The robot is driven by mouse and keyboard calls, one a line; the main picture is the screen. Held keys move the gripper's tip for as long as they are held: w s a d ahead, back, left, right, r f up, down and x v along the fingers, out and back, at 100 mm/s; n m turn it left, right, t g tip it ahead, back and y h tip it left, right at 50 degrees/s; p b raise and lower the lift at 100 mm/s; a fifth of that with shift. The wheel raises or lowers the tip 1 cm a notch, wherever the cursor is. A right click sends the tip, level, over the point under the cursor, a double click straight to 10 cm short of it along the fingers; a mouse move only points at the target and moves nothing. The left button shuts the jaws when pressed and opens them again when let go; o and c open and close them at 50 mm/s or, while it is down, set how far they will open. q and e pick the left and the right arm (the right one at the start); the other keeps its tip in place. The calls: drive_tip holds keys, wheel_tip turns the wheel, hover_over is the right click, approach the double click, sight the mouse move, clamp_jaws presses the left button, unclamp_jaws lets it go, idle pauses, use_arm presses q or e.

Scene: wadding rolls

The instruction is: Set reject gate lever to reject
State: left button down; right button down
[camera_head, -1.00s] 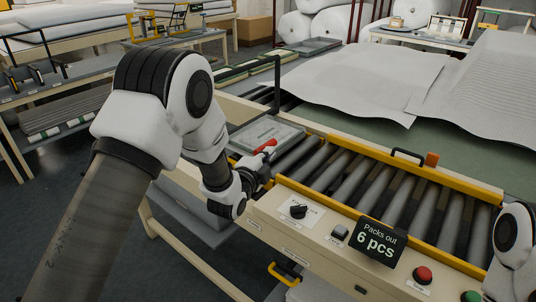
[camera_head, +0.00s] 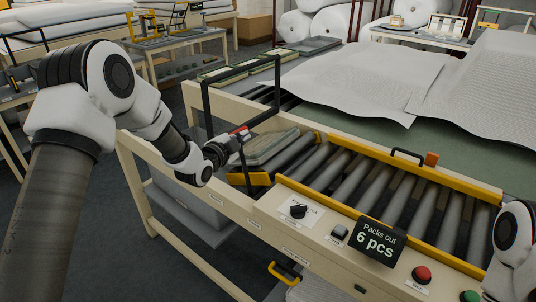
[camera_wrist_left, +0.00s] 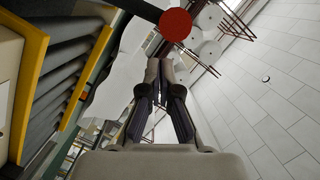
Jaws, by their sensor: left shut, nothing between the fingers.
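The reject gate lever has a red grip (camera_head: 239,130), seen just beyond my left gripper (camera_head: 236,144) at the left end of the roller conveyor. In the left wrist view, its red round end (camera_wrist_left: 175,24) sits on a black bar, ahead of the fingertips. My left gripper (camera_wrist_left: 160,66) is shut and empty there; whether it touches the lever I cannot tell. A yellow gate plate (camera_head: 248,179) lies across the near left end of the rollers. My right gripper is out of view; only part of that arm shows at the right edge.
A black frame (camera_head: 206,98) stands around the conveyor's left end. A grey pack (camera_head: 270,146) lies behind the lever. The front panel carries a black rotary knob (camera_head: 298,211), a "Packs out 6 pcs" display (camera_head: 375,241) and a red button (camera_head: 422,274). Rollers are clear.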

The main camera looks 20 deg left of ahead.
use_arm(q)
drive_tip(key=a, duration=0.1)
drive_tip(key=w+a+n, duration=0.1)
drive_tip(key=shift+a+f, duration=0.15)
drive_tip(key=shift+a, duration=0.2)
drive_tip(key=shift+w+a+f+b, duration=0.1)
drive_tip(key=shift+w+a+b, duration=0.2)
drive_tip(key=shift+a, duration=0.65)
drive_tip(key=shift+r, duration=0.2)
